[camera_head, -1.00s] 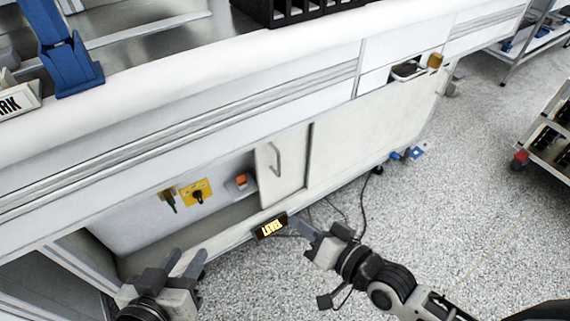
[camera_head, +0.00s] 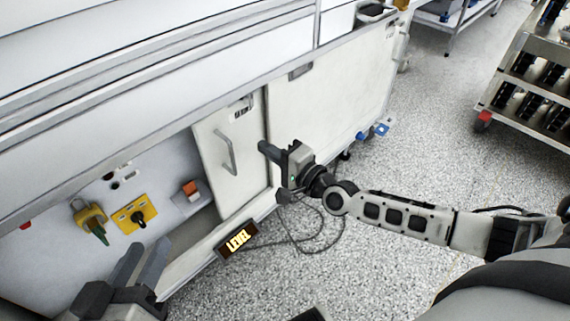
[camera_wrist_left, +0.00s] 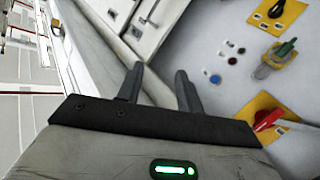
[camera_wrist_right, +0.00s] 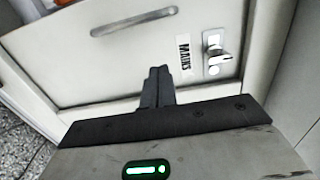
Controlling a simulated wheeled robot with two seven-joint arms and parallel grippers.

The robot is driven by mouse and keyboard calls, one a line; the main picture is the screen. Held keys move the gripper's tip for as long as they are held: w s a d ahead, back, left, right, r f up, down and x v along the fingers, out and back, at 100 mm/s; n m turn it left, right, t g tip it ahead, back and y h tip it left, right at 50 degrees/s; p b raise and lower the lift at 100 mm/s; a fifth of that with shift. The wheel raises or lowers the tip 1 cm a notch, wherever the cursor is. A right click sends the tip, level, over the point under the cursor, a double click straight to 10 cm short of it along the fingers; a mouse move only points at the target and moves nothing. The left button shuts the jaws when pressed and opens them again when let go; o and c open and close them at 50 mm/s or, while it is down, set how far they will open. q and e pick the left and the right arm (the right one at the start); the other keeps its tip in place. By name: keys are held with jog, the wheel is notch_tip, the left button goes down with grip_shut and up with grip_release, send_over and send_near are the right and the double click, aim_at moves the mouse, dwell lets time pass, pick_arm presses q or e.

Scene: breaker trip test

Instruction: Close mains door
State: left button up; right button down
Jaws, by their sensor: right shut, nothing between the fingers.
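The mains door (camera_head: 241,180) is a pale panel with a grey bar handle (camera_head: 225,152). It stands at the right of the cabinet opening, whose left part is uncovered. In the right wrist view the door (camera_wrist_right: 110,75) shows a "MAINS" label (camera_wrist_right: 183,53) and a metal latch (camera_wrist_right: 217,55). My right gripper (camera_head: 266,150) is shut and empty at the door's right edge; its fingertips (camera_wrist_right: 157,72) point at the panel near the label. I cannot tell whether they touch. My left gripper (camera_head: 142,262) is open and empty in front of the opening; its fingers (camera_wrist_left: 160,75) are apart.
Inside the opening are a yellow switch plate (camera_head: 134,214), a green-handled yellow part (camera_head: 92,218) and an orange-topped part (camera_head: 191,190). A "LEVEL" display (camera_head: 237,240) sits at the opening's lower edge. Cables (camera_head: 318,240) lie on the floor. A cart (camera_head: 530,85) stands far right.

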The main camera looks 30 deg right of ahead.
jog(key=shift+w+a+p, duration=0.25)
jog(key=shift+a+p, duration=0.05)
jog(key=shift+a, duration=0.85)
jog(key=shift+w+a+p, duration=0.2)
jog(key=shift+a+p, duration=0.05)
jog(key=shift+a, duration=0.9)
